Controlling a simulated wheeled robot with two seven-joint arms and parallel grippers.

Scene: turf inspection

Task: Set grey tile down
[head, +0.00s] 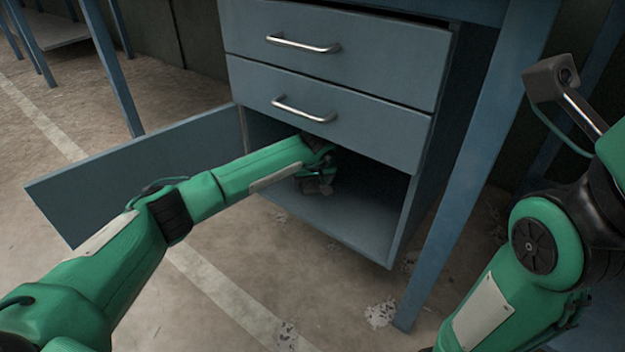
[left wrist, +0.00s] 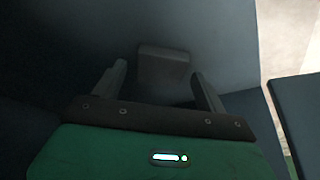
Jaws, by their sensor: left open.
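A grey tile (left wrist: 163,68) shows in the left wrist view, dim, just beyond and between the fingertips of my left gripper (left wrist: 162,82). The fingers stand apart on either side, with a visible gap to the tile. In the head view my left gripper (head: 316,182) reaches into the open lower compartment of the blue cabinet (head: 345,225), low over its floor. The tile is too dark and small there to make out clearly.
The cabinet's door (head: 140,175) stands swung open to the left, with my left arm passing in front of it. Two closed drawers (head: 335,50) with metal handles sit just above the compartment. A blue table leg (head: 465,165) stands to the right. The concrete floor in front is mostly clear.

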